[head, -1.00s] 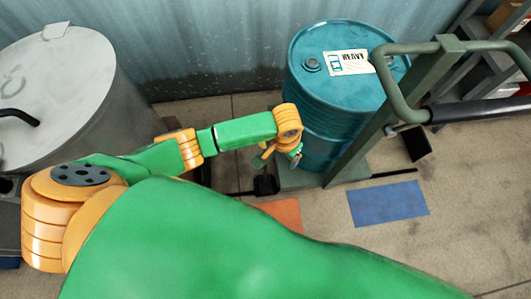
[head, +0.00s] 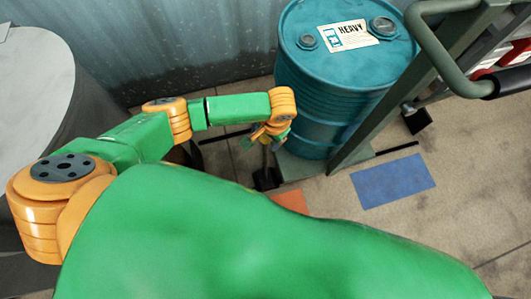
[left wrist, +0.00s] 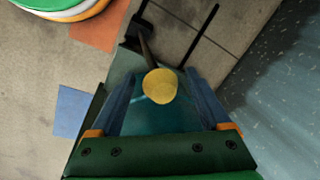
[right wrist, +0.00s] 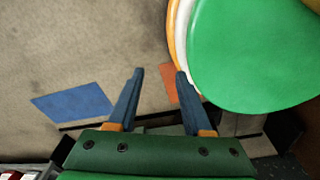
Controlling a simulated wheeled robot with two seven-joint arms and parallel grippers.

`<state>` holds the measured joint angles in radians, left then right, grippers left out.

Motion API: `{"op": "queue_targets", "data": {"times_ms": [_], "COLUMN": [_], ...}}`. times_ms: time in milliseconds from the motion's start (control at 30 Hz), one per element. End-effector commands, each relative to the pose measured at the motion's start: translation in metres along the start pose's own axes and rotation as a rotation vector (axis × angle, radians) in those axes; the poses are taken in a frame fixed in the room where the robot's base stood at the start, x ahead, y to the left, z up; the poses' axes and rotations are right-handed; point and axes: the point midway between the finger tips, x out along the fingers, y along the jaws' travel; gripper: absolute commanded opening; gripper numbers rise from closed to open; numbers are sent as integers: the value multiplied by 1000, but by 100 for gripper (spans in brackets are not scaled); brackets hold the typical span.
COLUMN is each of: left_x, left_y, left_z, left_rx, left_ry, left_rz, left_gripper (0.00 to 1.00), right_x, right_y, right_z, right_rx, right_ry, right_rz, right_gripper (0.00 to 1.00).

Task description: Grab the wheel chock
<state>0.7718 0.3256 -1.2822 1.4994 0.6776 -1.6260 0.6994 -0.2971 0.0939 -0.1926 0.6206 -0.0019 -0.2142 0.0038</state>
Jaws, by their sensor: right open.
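The wheel chock (head: 266,178) is a small black block on the floor at the left front of the blue drum's pallet. A thin rod rises from it to a yellow knob (left wrist: 160,86), seen from above in the left wrist view; the black block (left wrist: 133,38) shows beyond it. My left gripper (head: 272,135) is over the chock, near the rod's top. Its blue fingers (left wrist: 160,98) stand apart on either side of the knob, with gaps showing. My right gripper (right wrist: 159,74) is open and empty above the floor; it is out of the head view.
A blue drum (head: 310,85) labelled HEAVY stands on a green pallet jack (head: 365,110). Another black block (head: 416,121) sits on its right side. A grey tank (head: 40,90) stands at the left. Blue (head: 392,181) and orange (head: 291,201) floor patches lie in front.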

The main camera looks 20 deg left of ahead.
Motion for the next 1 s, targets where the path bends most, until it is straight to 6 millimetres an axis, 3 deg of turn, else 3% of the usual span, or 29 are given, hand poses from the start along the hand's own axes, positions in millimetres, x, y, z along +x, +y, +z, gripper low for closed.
{"op": "queue_targets", "data": {"times_ms": [33, 267, 733, 867, 1000], "left_x": [0, 0, -5, -21, -54], "left_y": [0, 0, -1, -4, -10], "left_z": [0, 0, -1, -1, -2], "left_rx": [0, 0, 0, -1, -1], "left_ry": [0, 0, 2, 3, 5], "left_rz": [0, 0, 0, 1, 1], "left_gripper": [64, 2, 0, 0, 0], "right_x": [0, 0, -2, -10, -25], "right_y": [0, -1, -8, -8, -10], "right_z": [0, -2, -4, -4, -4], "right_rx": [0, 0, 3, 1, -5], "right_ry": [1, 2, 5, 4, -3], "right_rz": [0, -2, -13, -14, -17], "right_gripper": [50, 50, 50, 50, 50]}}
